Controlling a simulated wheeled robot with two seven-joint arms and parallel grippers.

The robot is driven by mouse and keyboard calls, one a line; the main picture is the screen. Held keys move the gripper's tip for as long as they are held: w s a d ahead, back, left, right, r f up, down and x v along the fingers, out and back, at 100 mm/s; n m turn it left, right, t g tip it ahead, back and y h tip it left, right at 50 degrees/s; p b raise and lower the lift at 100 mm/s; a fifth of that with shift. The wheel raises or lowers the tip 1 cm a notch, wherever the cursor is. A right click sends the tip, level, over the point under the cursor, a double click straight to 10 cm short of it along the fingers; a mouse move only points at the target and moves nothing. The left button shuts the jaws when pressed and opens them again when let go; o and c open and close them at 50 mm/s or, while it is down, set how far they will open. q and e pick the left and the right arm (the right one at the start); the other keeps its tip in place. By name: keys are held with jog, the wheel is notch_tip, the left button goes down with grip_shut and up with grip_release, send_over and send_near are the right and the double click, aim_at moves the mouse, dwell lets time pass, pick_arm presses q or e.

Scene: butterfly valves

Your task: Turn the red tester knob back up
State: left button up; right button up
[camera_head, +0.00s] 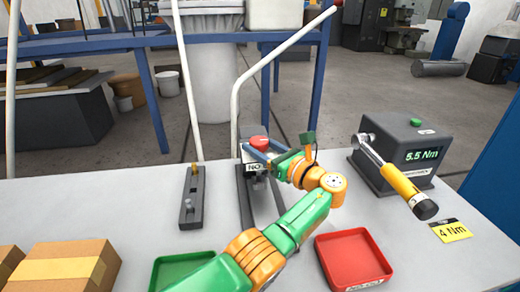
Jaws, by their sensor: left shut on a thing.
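The red tester knob (259,143) sits at the top of a dark grey fixture (247,200) standing on the light table, with a partly hidden white label just below it. My left gripper (266,153) reaches in from the lower right of the knob, with its green and orange arm crossing the front of the table. Its fingers are at the knob and shut on it, as far as I can see. The fingers and wrist hide part of the knob and of the fixture. My right gripper is out of view.
A dark box (398,150) reading 5.5 Nm holds a yellow-handled torque wrench (400,183), with a yellow 4 Nm card (451,230) nearby. A red tray (352,258), a green tray (180,268), a slim grey fixture (192,200) and cardboard boxes (65,265) stand around.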

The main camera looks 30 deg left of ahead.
aim_at(265, 150)
pick_arm(q)
jog(key=o, duration=1.1)
jog(key=shift+c, duration=0.2)
jog(key=o, duration=0.3)
jog(key=shift+a, duration=0.1)
jog(key=b+v, duration=0.1)
jog(key=v, duration=0.6)
jog(key=shift+b, duration=0.4)
